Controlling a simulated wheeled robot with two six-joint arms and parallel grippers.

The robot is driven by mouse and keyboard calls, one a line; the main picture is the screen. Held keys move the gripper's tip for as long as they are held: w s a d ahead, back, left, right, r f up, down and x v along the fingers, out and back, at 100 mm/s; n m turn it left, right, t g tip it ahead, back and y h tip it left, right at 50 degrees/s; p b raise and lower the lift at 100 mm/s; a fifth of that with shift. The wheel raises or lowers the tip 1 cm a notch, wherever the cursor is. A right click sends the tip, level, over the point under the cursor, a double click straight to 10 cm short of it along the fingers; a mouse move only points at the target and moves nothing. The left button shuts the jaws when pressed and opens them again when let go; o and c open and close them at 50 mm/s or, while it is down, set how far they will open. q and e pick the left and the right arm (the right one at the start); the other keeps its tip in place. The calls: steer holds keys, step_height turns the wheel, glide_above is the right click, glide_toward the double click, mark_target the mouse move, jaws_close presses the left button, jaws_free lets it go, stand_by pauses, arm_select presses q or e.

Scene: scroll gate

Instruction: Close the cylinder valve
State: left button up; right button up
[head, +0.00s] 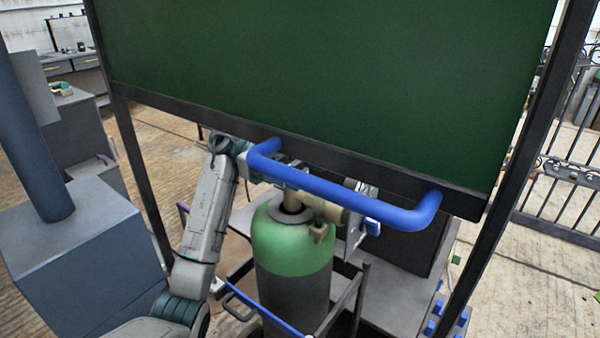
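A gas cylinder (292,255) with a green shoulder and a dark grey body stands upright below a raised green panel. A brass-coloured valve outlet (318,233) shows at its neck. The rest of the valve top is hidden behind a blue handle bar and my arm. My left arm comes up from the lower left and reaches across over the cylinder's neck. My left gripper (358,224) is just right of the neck, partly covered by the blue bar. I cannot tell whether the fingers are open, shut or touching the valve. My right gripper is not in view.
The green panel (330,70) in a dark frame carries the blue handle bar (345,192) in front of the cylinder top. A cart with a blue rail (262,308) surrounds the cylinder's base. A grey box (80,260) stands at left. Barred fencing stands at right.

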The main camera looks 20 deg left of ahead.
arm_select(q)
steer(key=o, duration=1)
steer(key=shift+w+a, duration=0.15)
steer(key=shift+a, duration=0.15)
steer(key=b+v, duration=0.2)
steer(key=v, duration=0.8)
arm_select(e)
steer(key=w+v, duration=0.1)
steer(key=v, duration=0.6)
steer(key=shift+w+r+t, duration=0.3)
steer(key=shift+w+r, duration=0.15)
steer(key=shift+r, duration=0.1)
arm_select(q)
steer(key=shift+a, duration=0.1)
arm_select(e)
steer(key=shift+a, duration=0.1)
